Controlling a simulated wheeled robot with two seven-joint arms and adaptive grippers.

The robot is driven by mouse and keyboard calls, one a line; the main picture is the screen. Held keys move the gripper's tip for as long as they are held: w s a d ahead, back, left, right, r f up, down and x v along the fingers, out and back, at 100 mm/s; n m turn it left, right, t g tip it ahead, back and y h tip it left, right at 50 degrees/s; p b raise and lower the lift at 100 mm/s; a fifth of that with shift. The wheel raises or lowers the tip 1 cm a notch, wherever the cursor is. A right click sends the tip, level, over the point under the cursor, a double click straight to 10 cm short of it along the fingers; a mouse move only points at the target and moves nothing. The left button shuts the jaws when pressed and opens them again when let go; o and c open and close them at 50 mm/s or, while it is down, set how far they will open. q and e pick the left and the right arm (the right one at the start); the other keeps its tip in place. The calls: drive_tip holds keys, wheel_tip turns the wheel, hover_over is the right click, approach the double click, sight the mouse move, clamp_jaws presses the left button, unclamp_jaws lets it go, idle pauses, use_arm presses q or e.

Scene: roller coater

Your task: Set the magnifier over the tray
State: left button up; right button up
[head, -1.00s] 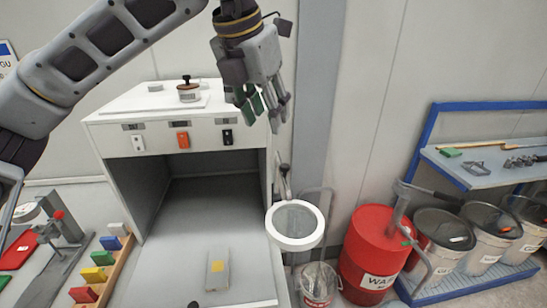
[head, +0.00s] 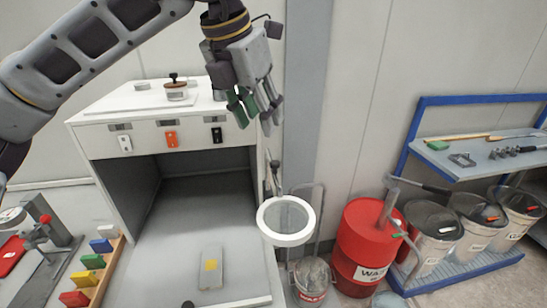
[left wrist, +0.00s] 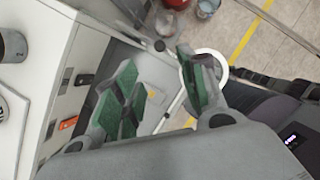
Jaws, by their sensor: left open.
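The magnifier (head: 286,221) is a round lens in a white ring on a jointed arm at the right side of a white cabinet. Its ring hangs just right of the cabinet's front surface. A small grey tray (head: 211,268) with a yellow patch lies on that surface, left of the ring. My left gripper (head: 254,110) is open and empty, with green finger pads, high above the magnifier and apart from it. In the left wrist view the ring (left wrist: 190,53) shows partly behind one finger of the gripper (left wrist: 160,95). My right gripper is out of view.
Coloured blocks (head: 90,262) stand in a rack at left. A red barrel (head: 366,245), lidded bins (head: 437,236) and a blue-edged shelf (head: 480,150) stand at right.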

sight(274, 162)
use_arm(q)
drive_tip(key=p+x, duration=0.2)
drive_tip(key=x, duration=1.1)
drive_tip(key=shift+a, duration=0.15)
drive_tip(key=shift+c, duration=0.2)
drive_tip(key=shift+c, duration=1.1)
clamp_jaws()
